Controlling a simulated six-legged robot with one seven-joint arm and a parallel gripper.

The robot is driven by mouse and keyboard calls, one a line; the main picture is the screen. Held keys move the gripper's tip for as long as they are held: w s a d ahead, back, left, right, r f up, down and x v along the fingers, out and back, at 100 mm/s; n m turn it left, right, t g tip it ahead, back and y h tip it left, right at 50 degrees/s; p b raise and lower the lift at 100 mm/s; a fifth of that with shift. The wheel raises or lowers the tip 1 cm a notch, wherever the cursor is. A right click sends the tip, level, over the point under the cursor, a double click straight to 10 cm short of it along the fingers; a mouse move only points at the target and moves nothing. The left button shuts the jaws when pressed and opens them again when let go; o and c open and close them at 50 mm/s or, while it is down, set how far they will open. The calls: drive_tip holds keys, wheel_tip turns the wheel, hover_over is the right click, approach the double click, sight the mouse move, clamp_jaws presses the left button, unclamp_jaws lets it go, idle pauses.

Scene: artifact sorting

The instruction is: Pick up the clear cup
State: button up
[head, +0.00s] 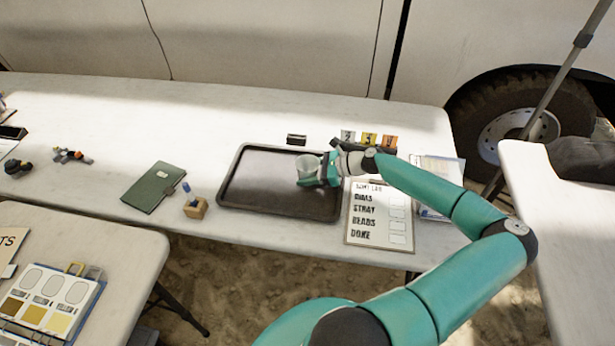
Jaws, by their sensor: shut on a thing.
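The clear cup (307,167) is over the right half of the dark tray (240,188) on the white table. My gripper (318,172) reaches in from the right and is shut on the cup's side. The fingers hide part of the cup's right side. I cannot tell whether the cup's base touches the tray or is a little above it.
A checklist board (379,215) lies right of the tray, with numbered markers (369,139) behind it. The rest of the tray looks empty. A second table (120,250) stands at lower left.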

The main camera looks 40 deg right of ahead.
drive_tip(key=s+a+r, duration=0.9)
drive_tip(key=s+r, duration=0.1)
drive_tip(key=shift+s+r, duration=0.25)
drive_tip(key=shift+s, duration=0.15)
